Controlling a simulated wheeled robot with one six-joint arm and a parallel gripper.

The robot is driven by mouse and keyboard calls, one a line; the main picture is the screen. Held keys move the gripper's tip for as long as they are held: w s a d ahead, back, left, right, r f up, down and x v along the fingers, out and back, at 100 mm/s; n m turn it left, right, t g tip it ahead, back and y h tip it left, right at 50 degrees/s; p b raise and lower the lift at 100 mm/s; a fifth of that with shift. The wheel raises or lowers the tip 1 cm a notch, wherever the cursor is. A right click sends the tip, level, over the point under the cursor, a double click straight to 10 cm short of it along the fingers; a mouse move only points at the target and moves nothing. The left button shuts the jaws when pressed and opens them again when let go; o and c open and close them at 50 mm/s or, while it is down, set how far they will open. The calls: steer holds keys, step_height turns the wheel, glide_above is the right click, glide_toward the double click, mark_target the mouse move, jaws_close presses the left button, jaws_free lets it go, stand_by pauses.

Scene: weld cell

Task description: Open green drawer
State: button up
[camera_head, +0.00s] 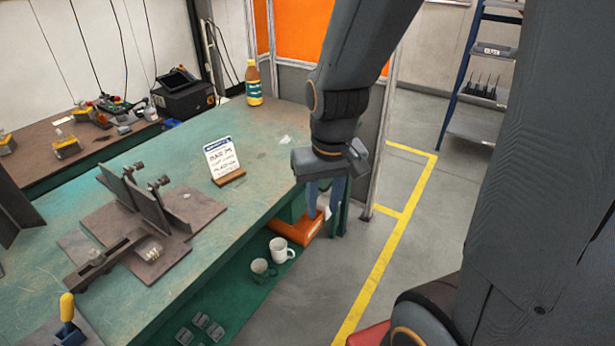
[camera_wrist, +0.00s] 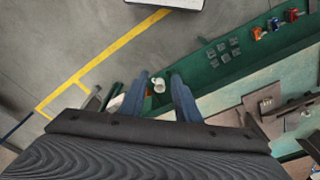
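My gripper (camera_head: 323,204) points down beside the right end of the green-topped workbench (camera_head: 265,130). Its two blue fingers stand apart with no object held between them; they also show apart in the wrist view (camera_wrist: 159,82). An orange box-like part (camera_head: 297,232) is under the bench edge, just left of and partly behind the fingers in the head view. A green surface (camera_head: 235,300) runs below the benchtop. I cannot tell whether it is a shelf or the green drawer, and no green handle is clear. The fingers are not seen touching anything green.
A white mug (camera_head: 281,250) and a greenish mug (camera_head: 261,270) stand on the lower green surface, near several grey square pieces (camera_head: 201,320). A metal fixture (camera_head: 150,215), a sign (camera_head: 223,160) and a bottle (camera_head: 253,83) stand on the bench.

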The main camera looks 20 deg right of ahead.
steer(key=w+d+f+m+b, duration=0.2)
steer(key=w+d+f+b, duration=0.15)
steer(key=w, duration=0.45)
steer(key=w+d+f+m+b, duration=0.1)
steer(key=w+d+f+b, duration=0.2)
steer(key=w, duration=0.5)
steer(key=w+d+f+m+b, duration=0.2)
steer(key=w+f+b, duration=0.2)
steer(key=w, duration=0.4)
steer(key=w+d+f+m+y+b, duration=0.1)
steer(key=w+d+f+m+b, duration=0.4)
steer(key=w+d+f+b, duration=0.8)
steer(key=w+f+p, duration=0.1)
steer(key=f, duration=0.1)
steer(key=w+f+p, duration=0.1)
steer(key=w+f, duration=0.1)
steer(key=f, duration=0.1)
steer(key=w+d+f+p, duration=0.1)
steer(key=w+f, duration=0.1)
steer(key=shift+w+f+p, duration=0.15)
steer(key=shift+f+p, duration=0.05)
steer(key=shift+p, duration=0.1)
jaws_close()
